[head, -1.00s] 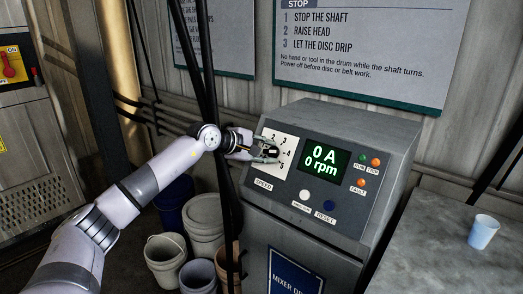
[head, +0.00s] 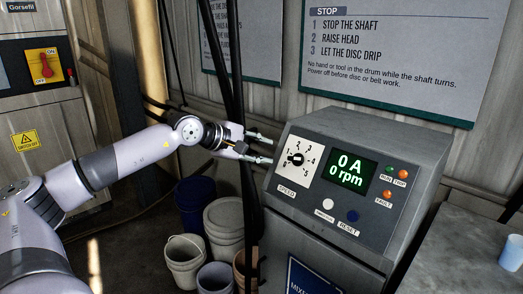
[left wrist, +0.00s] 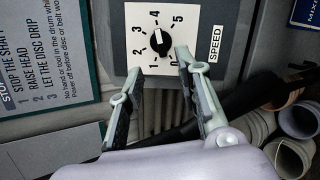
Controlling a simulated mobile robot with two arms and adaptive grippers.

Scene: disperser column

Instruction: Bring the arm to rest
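My left gripper (head: 265,149) is open and empty, just left of the control box (head: 335,205), its fingers pointing toward the box. The black speed knob (head: 295,159) sits on a white numbered dial plate and is clear of the fingers. In the left wrist view the open fingers (left wrist: 157,62) frame the knob (left wrist: 157,43) from below, with nothing between them. The display (head: 349,169) reads 0 A and 0 rpm. My right gripper is not in view.
Dark vertical poles or cables (head: 246,215) stand close by my left gripper. Several buckets, one blue (head: 194,203), stand on the floor below the arm. A grey table (head: 450,255) with a pale blue cup (head: 511,253) is at right. A red switch (head: 45,66) is on the left cabinet.

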